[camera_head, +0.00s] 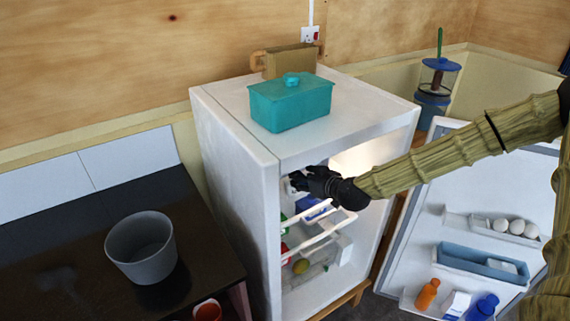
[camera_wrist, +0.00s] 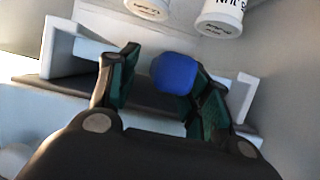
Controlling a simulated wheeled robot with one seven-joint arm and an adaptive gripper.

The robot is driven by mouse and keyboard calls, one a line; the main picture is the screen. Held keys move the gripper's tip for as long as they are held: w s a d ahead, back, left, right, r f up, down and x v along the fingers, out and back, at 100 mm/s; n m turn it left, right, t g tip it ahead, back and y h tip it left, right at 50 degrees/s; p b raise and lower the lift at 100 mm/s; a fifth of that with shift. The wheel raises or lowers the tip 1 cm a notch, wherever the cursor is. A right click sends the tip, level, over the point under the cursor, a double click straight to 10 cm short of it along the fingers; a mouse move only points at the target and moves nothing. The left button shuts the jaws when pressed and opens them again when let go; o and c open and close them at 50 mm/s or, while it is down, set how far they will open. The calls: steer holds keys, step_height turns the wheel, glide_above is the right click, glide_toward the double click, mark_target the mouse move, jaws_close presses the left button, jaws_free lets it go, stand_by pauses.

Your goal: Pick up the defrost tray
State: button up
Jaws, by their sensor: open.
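My gripper (camera_head: 300,182) is inside the upper part of the open white fridge (camera_head: 235,150). In the wrist view my gripper (camera_wrist: 160,75) is open, with its two green-padded fingers apart. A flat dark plate with raised white ends, which looks like the defrost tray (camera_wrist: 42,80), lies beyond and under the fingers. The fingers and palm hide part of it. A rounded blue thing (camera_wrist: 174,73) shows between the fingertips, close to the right finger; I cannot tell whether they touch. I cannot make out the tray clearly in the head view.
White printed tubs (camera_wrist: 222,18) stand just beyond the tray. White shelf edges (camera_head: 318,228) lie below my gripper. The fridge door (camera_head: 425,215) hangs open at right, holding eggs and bottles. A teal lidded box (camera_head: 290,105) sits on top. A grey bucket (camera_head: 140,255) stands on the dark counter.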

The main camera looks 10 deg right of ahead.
steer(key=shift+x, duration=0.75)
jaws_close()
